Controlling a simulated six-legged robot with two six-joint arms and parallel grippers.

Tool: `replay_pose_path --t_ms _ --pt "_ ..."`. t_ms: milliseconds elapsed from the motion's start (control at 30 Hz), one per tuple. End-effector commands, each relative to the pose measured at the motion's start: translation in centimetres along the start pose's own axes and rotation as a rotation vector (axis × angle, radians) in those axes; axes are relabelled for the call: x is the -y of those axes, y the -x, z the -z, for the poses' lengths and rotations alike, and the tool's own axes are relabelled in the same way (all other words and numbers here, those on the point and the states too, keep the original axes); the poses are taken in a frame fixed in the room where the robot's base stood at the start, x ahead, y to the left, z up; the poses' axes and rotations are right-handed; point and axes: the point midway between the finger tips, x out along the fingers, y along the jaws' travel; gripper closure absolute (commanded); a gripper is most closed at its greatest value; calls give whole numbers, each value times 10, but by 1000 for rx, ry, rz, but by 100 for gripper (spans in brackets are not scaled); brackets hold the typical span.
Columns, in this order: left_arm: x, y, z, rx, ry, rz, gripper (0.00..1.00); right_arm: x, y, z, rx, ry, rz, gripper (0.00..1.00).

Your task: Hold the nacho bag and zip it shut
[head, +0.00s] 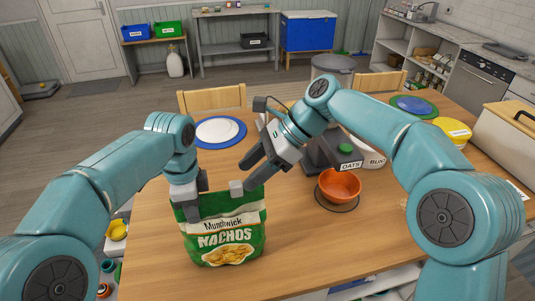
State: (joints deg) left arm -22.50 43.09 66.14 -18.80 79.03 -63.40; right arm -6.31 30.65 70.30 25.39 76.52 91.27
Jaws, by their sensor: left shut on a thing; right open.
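The green and white nacho bag (228,241) stands upright near the front left edge of the wooden table. My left gripper (196,203) is shut on the bag's upper left part. My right gripper (243,176) is open, just above the bag's top right corner, with its fingers pointing down and left. The bag's top edge is partly covered by the grippers, and I cannot tell the state of its zip.
An orange bowl (340,184) sits on a dark round mat right of the bag. A blue-rimmed plate (219,131) lies behind the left gripper. The table front right of the bag is clear.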

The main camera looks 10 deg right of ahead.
Motion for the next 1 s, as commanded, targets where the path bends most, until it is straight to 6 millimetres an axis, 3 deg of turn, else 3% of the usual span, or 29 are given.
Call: replay_pose_path --t_ms 33,200,400,700,833,1000 --pt "-3 -8 0 6 -2 -18 100 1 12 1 1 0 5 49" --pt "-3 -8 0 6 -2 -19 100 0 46 1 0 0 4 49" --pt "-3 -8 0 7 -2 -19 100 -1 65 1 1 0 0 49" --pt "-3 -8 0 7 -2 -18 100 -1 67 1 1 0 -1 49" --pt "-3 -8 0 7 -2 -18 100 1 74 10 0 -7 2 49" --pt "-3 -8 0 7 -2 -18 100 0 60 8 1 -5 -2 49"
